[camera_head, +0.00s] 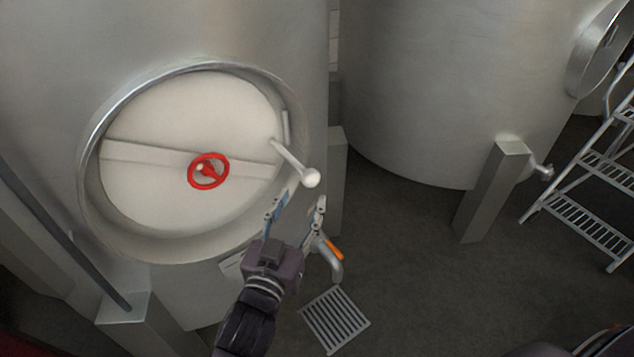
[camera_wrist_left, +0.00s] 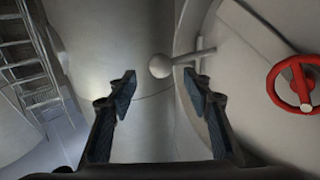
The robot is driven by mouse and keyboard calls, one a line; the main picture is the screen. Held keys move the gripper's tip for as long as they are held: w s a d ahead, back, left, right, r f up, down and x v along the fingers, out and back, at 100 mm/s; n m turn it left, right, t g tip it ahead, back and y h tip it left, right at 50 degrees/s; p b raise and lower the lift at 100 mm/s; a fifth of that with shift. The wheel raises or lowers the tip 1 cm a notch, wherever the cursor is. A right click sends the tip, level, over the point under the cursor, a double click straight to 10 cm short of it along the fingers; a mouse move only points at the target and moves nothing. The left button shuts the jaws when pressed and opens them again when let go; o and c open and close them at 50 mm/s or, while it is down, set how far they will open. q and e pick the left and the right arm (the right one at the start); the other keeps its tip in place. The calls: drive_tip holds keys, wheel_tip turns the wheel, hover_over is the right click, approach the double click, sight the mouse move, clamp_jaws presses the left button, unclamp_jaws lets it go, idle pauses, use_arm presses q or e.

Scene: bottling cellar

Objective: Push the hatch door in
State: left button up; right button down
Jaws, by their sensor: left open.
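The hatch door (camera_head: 170,115) is a pale round plate with a crossbar, set inside a metal ring on the tank front. A red handwheel (camera_head: 208,170) sits at its middle. A lever with a white ball knob (camera_head: 310,178) sticks out at the door's right side. My left gripper (camera_head: 297,202) is open and empty, just below the knob in the head view. In the left wrist view the gripper (camera_wrist_left: 163,83) has its fingers spread, with the knob (camera_wrist_left: 160,66) beyond and between the tips, apart from them. The door (camera_wrist_left: 256,75) and red wheel (camera_wrist_left: 294,83) are at right. The right gripper does not show.
A tap with an orange handle (camera_head: 333,248) sits below the hatch, right of my left gripper. A floor grate (camera_head: 334,319) lies beneath it. A second tank (camera_head: 440,90) and a metal ladder (camera_head: 590,190) stand at right.

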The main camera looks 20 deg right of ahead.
sight(309, 185)
use_arm(q)
drive_tip(key=x, duration=0.6)
drive_tip(key=shift+w+d, duration=0.15)
drive_tip(key=shift+w, duration=0.05)
drive_tip(key=shift+s, duration=0.1)
clamp_jaws()
